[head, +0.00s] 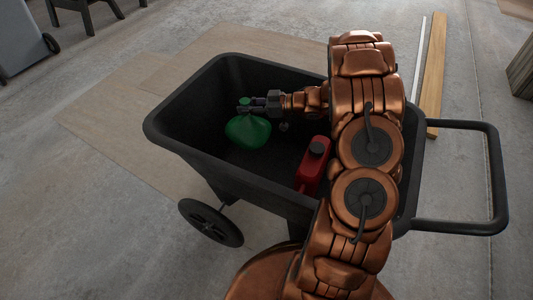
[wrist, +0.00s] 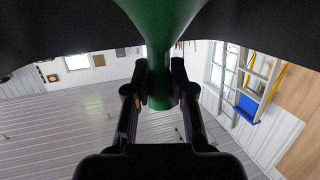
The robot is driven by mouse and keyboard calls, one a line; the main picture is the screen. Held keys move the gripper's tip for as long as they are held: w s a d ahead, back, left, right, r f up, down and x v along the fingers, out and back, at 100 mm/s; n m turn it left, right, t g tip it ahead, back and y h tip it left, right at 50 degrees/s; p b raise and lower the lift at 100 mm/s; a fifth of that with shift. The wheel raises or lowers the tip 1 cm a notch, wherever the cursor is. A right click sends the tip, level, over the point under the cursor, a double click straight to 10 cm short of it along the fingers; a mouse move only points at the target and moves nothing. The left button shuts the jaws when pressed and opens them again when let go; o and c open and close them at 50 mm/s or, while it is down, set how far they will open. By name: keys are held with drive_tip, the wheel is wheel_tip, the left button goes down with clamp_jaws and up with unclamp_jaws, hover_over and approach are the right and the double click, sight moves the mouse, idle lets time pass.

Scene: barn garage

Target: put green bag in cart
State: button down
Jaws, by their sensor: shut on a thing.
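The green bag (head: 248,131) hangs from my gripper (head: 245,105) inside the black cart (head: 235,178), near its left part. My gripper is shut on the bag's narrow neck, with a bit of green showing above the fingers. In the wrist view my gripper (wrist: 160,88) has a finger on each side of the green bag (wrist: 160,25), which widens toward the top of the picture. Whether the bag touches the cart's floor I cannot tell.
A red canister (head: 313,168) stands in the cart to the right of the bag. The cart's handle (head: 455,225) is at the right. A wooden plank (head: 433,75) lies on the floor behind. Flat boards (head: 215,50) lie under and behind the cart.

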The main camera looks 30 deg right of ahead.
sight(248, 125)
wheel_tip(248, 125, down, 8)
drive_tip(key=b, duration=0.2)
drive_tip(key=shift+f+b, duration=0.2)
drive_tip(key=shift+b, duration=0.1)
drive_tip(key=shift+f, duration=0.9)
drive_tip(key=c, duration=1)
unclamp_jaws()
drive_tip(key=shift+f, duration=0.15)
